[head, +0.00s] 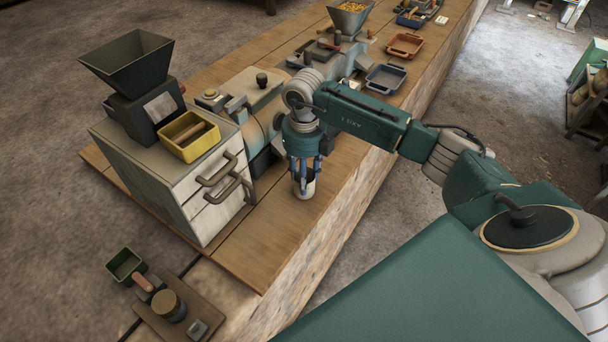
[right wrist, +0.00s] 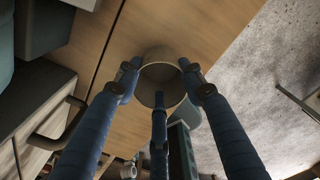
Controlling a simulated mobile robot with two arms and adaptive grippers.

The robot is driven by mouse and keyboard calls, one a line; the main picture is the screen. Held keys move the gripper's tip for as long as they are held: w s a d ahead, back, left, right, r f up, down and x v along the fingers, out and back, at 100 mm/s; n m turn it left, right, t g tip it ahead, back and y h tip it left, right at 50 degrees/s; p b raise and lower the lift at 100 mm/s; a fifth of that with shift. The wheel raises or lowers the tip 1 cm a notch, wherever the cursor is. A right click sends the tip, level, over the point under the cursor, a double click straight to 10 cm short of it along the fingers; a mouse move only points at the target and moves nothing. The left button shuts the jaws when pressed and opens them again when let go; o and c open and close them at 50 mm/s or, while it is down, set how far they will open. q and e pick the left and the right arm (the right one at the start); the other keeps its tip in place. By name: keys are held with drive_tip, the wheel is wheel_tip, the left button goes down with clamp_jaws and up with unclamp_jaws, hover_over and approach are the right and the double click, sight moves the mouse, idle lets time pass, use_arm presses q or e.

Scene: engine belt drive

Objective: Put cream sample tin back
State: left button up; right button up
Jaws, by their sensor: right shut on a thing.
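The cream sample tin (head: 304,188) is a small pale open-topped cylinder near the front edge of the wooden bench, right of the drawer cabinet. My right gripper (head: 304,171) points down over it with its blue fingers shut on the tin. In the right wrist view the tin (right wrist: 160,82) sits upright between the three fingers (right wrist: 160,88), its rim facing the camera. I cannot tell whether its base touches the bench top. My left gripper is not in view.
The cabinet (head: 217,210) with projecting handles stands left of the tin, carrying a hopper mill (head: 135,75) and yellow tray (head: 190,136). Machinery stands behind. Farther along are a grey tray (head: 385,79) and an orange-brown tray (head: 405,46). The near bench top (head: 250,245) is clear.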

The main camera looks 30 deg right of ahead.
drive_tip(key=shift+f, duration=0.2)
drive_tip(key=o, duration=1.2)
drive_tip(key=shift+o, duration=0.2)
drive_tip(key=shift+r, duration=0.15)
drive_tip(key=shift+r, duration=0.25)
wheel_tip(320, 180, up, 12)
drive_tip(key=b, duration=0.2)
drive_tip(key=shift+f, duration=0.15)
